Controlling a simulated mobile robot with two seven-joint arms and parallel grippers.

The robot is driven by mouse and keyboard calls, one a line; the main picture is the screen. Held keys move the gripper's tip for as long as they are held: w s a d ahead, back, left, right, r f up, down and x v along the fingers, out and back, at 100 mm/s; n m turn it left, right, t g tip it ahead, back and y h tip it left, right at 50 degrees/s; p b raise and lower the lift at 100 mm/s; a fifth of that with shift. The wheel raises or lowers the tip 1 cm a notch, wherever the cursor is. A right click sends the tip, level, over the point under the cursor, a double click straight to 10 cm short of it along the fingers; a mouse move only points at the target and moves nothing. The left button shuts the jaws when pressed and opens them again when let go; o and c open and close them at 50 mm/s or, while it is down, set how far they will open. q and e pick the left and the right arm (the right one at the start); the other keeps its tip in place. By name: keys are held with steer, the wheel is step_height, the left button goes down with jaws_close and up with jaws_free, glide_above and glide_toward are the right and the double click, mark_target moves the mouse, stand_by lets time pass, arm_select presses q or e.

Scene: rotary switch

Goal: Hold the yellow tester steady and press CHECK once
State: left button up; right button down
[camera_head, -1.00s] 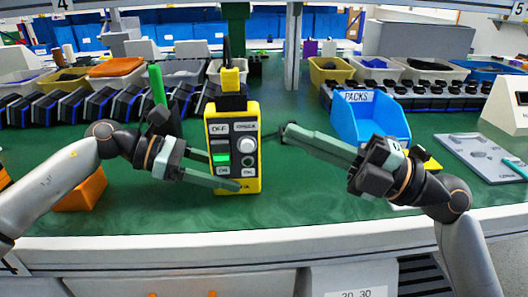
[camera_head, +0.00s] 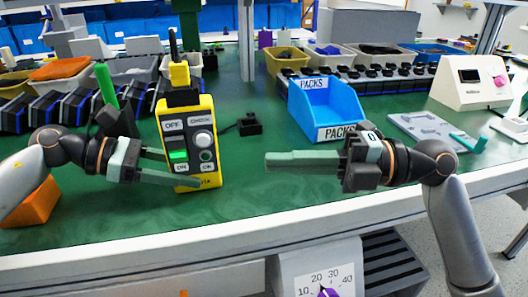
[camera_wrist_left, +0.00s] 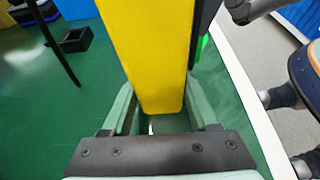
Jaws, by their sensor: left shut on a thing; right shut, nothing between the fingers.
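The yellow tester (camera_head: 212,172) stands slightly tilted on the green bench, its face towards me. It has a pale round button (camera_head: 203,140) under the CHECK label and a green rocker (camera_head: 179,155) between OFF and ON. My left gripper (camera_head: 180,168) is shut on the tester's lower part. One finger crosses its front low down; the other is partly hidden behind it. In the left wrist view the tester's yellow side (camera_wrist_left: 150,50) sits between the fingers (camera_wrist_left: 160,118). My right gripper (camera_head: 267,160) is shut and empty, pointing left, apart from the tester on its right.
A small black block (camera_head: 249,125) lies behind the gap between tester and right gripper. A blue PACKS bin (camera_head: 335,132) stands behind the right gripper. An orange block (camera_head: 30,205) is at the left edge. A grey plate (camera_head: 430,130) lies at right. The bench front is clear.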

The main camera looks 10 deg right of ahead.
mark_target(203, 140)
steer(key=w+a, duration=0.6)
steer(key=a, duration=0.2)
steer(key=shift+a, duration=0.2)
